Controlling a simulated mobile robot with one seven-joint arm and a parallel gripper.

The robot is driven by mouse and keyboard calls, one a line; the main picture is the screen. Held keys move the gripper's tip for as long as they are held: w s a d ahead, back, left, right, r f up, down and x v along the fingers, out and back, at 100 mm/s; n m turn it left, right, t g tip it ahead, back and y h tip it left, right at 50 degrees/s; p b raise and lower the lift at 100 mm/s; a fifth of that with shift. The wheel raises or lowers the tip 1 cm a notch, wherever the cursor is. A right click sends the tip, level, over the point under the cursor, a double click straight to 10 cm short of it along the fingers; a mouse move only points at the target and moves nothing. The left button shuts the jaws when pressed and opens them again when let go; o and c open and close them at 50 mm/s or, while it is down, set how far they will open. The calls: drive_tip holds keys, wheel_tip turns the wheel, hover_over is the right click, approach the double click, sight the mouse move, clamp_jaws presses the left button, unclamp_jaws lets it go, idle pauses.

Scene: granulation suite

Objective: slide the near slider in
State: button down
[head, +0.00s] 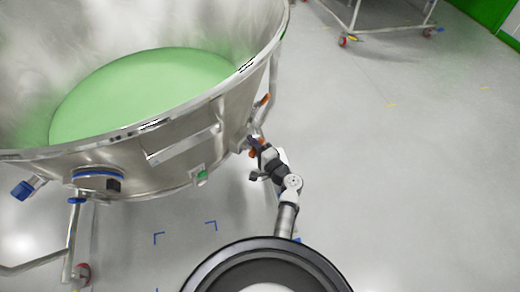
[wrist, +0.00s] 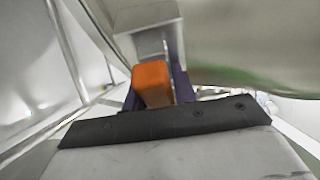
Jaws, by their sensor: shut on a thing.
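The near slider shows as an orange block (wrist: 153,84) under a grey metal housing in the wrist view. In the head view only a small orange bit of it shows beside my gripper (head: 256,147), at the right side of the large steel bowl (head: 185,158). My gripper is shut on the orange block, with dark purple finger parts on both sides of it in the wrist view. The fingertips are mostly hidden. How far the slider sticks out cannot be told.
A second orange piece (head: 265,99) sits farther along the bowl's right side. The bowl holds green material (head: 140,90). A wheeled frame (head: 378,30) stands at the back. The floor to the right is clear.

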drive_tip(key=shift+w+a+r, duration=0.1)
drive_tip(key=shift+a+r, duration=0.05)
drive_tip(key=c, duration=1.2)
unclamp_jaws()
drive_tip(key=shift+a+r, duration=0.1)
